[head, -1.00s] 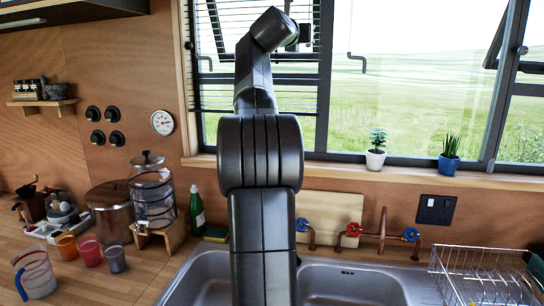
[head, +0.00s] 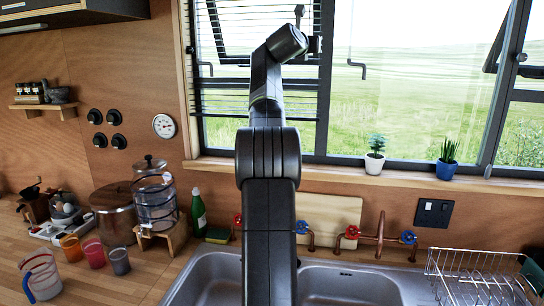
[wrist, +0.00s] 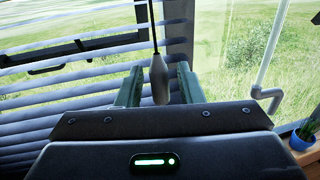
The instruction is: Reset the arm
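My arm rises in front of the sink and window in the head view. My gripper (wrist: 158,76) shows in the wrist view with its two greenish fingers spread apart. It faces the window and blinds. A grey cord pull (wrist: 159,82) hangs in the gap between the fingers in the picture. I cannot tell its depth, and neither finger appears to touch it. In the head view the fingers are mostly hidden behind the dark wrist links.
The sink (head: 345,281) lies below, with a copper tap (head: 380,238) behind it. Window blinds (head: 225,100) hang close behind the arm. Two potted plants (head: 374,158) (head: 447,163) stand on the sill. Cups, a water dispenser (head: 155,205) and a dish rack (head: 475,275) flank the sink.

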